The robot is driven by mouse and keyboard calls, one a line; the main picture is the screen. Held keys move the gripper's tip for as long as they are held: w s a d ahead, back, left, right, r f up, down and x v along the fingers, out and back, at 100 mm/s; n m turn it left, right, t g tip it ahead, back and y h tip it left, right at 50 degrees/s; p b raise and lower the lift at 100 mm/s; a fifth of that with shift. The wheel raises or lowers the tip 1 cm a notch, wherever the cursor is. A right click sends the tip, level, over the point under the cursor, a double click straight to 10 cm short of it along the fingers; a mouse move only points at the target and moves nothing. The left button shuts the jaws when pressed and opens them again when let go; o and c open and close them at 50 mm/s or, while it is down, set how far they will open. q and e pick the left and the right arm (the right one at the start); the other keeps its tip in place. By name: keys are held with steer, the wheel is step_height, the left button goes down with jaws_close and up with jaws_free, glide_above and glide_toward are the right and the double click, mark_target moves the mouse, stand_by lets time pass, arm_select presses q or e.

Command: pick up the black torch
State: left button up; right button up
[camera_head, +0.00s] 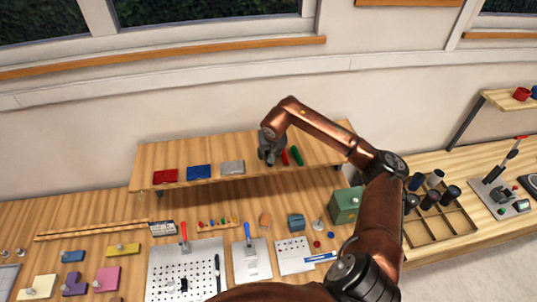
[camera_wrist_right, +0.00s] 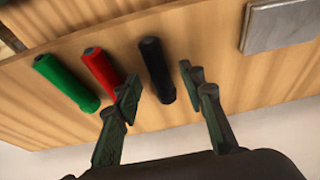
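The black torch (camera_wrist_right: 156,70) lies on the wooden shelf, right of the red torch (camera_wrist_right: 102,72) and the green torch (camera_wrist_right: 66,82) in the right wrist view. My right gripper (camera_wrist_right: 158,80) is open, with one fingertip on each side of the black torch's near part in that view. I cannot tell whether either finger touches it. In the head view my right gripper (camera_head: 271,150) is over the shelf and hides the black torch. The red torch (camera_head: 284,157) and the green torch (camera_head: 297,155) lie just right of it. My left gripper is not in view.
The shelf (camera_head: 220,183) also holds a grey block (camera_head: 232,167), a blue block (camera_head: 199,172) and a red block (camera_head: 165,176). The wall is close behind. Below, the workbench carries a pegboard (camera_head: 158,262), a green box (camera_head: 345,206) and several small parts.

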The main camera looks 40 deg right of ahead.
steer(key=shift+w+d+f, duration=0.1)
steer(key=shift+f, duration=0.2)
steer(key=shift+c, duration=0.4)
jaws_close()
